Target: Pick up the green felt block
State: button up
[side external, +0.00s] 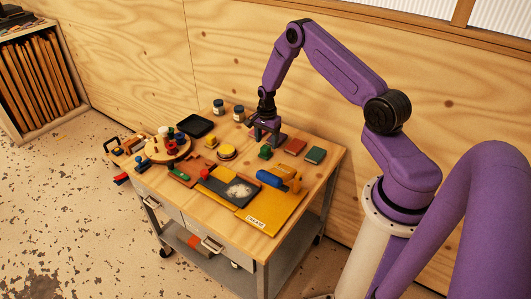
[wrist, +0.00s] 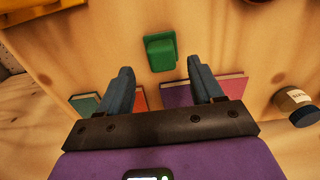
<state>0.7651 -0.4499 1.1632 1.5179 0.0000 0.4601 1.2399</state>
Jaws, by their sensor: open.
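The green felt block (side external: 265,152) sits on the wooden table top, right of the table's middle in the side external view. In the wrist view, the green block (wrist: 160,52) lies ahead of my gripper, centred between the lines of its two fingers. My gripper (side external: 264,131) is above the table, just behind the block in the side view. In the wrist view, my gripper (wrist: 160,66) has its fingers wide apart with nothing held between them. The block looks free of both fingers.
A red flat block (side external: 295,147) and a dark green one (side external: 315,155) lie to the right. A purple flat piece (wrist: 182,96) lies behind one finger. A yellow mat (side external: 266,219) and blue roll (side external: 269,178) are in front.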

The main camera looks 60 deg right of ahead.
aim_at(265, 147)
jog(key=shift+w+a+f, duration=0.15)
jog(key=shift+f, duration=1.95)
jog(key=c, duration=1.1)
jog(key=shift+o, duration=0.2)
jog(key=shift+r, duration=0.1)
